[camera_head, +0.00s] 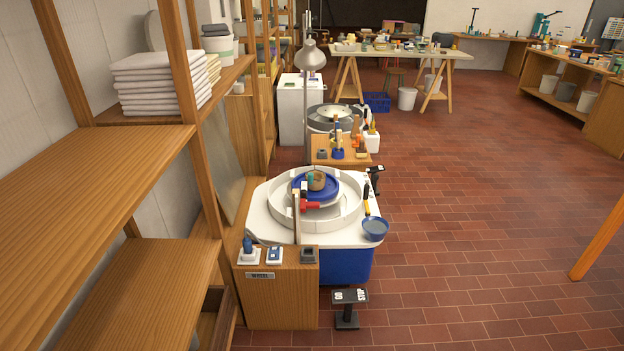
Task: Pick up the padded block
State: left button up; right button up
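I cannot tell for sure which thing is the padded block. A small dark grey block-like thing (308,255) sits at the right end of the top of the wooden cabinet (278,300) labelled "WHEEL". A red piece (309,205) and a small teal piece (310,181) lie by a brown round pot (317,180) on the blue disc (328,194) of the pottery wheel. They are too small to make out padding. Neither of my grippers is in view.
A white splash pan (351,217) rings the wheel, with a blue bowl (375,228) at its right. A black pedal (349,309) stands on the floor in front. Wooden shelves (95,190) fill the left. The tiled floor (480,200) to the right is clear.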

aim_at(361, 151)
jog(key=z, duration=0.15)
jog(key=i, duration=0.25)
jog(key=z, duration=0.95)
jog(key=i, duration=1.05)
jog(key=z, duration=0.75)
jog(key=i, duration=1.35)
jog(key=u, duration=0.6)
jog(key=i, duration=0.95)
jog(key=u, duration=0.8)
